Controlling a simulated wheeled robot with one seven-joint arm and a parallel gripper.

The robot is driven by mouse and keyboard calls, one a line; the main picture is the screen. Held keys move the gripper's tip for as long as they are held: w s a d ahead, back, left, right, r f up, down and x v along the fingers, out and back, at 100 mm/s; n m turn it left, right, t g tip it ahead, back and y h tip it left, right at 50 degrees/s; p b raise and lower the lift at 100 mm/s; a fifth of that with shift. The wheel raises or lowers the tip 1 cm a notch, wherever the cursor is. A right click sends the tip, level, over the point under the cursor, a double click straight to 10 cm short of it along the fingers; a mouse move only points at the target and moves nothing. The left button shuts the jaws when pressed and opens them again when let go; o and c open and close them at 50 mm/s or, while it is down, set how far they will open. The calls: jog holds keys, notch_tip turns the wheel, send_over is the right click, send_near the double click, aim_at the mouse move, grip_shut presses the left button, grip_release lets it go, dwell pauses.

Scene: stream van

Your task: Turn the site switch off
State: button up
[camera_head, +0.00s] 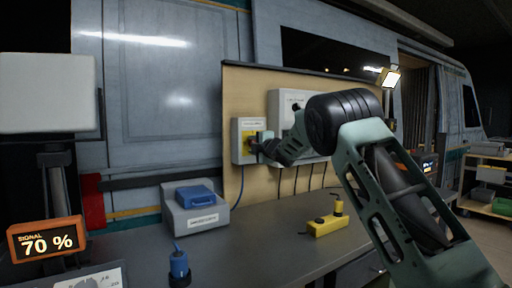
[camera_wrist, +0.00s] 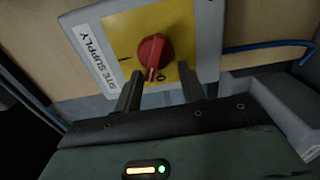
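The site switch is a red rotary knob (camera_wrist: 151,52) on a yellow plate (camera_wrist: 120,30) in a grey box labelled "SITE SUPPLY" (camera_wrist: 207,40). The knob's handle end with a white mark points toward my gripper in the wrist view, close to a small round mark on the plate. In the head view the box (camera_head: 236,150) is on the tan panel, and my gripper (camera_head: 258,146) is right in front of it. In the wrist view my gripper (camera_wrist: 160,74) has its fingers apart, one on each side below the knob. I see no finger touching the knob.
A larger grey box (camera_head: 283,101) is just right of the switch. The grey worktop (camera_head: 260,235) below carries a blue-lidded case (camera_head: 195,197), a yellow device (camera_head: 327,226) and a blue bottle-like item (camera_head: 179,266). An orange display (camera_head: 46,240) reads "SIGNAL 70 %". A blue cable (camera_wrist: 260,47) leaves the box.

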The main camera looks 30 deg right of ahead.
jog(key=s+b, duration=0.2)
jog(key=s, duration=1.5)
jog(key=shift+s+d, duration=0.2)
jog(key=shift+d, duration=0.1)
